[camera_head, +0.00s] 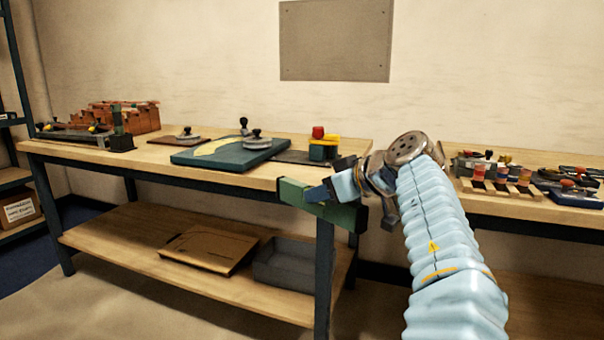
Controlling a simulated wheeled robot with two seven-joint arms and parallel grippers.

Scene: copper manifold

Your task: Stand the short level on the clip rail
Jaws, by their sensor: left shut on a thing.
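My left gripper (320,194) is at the near right corner of the left workbench, on the light blue arm. It is shut on a green bar (322,206), which looks like the short level. The bar is tilted, its right end lower, in front of the bench edge; whether it touches the bench I cannot tell. The gripper and arm hide part of it. I cannot identify the clip rail for sure; a long dark fixture with yellow parts (72,135) lies at the bench's far left end. My right gripper is not in view.
A teal board (190,157) with black-knobbed pieces lies mid-bench. A yellow, green and red item (323,148) stands behind my gripper. Reddish-brown blocks (140,117) are at the back left. The right bench (540,217) holds coloured pieces and tools, across a gap.

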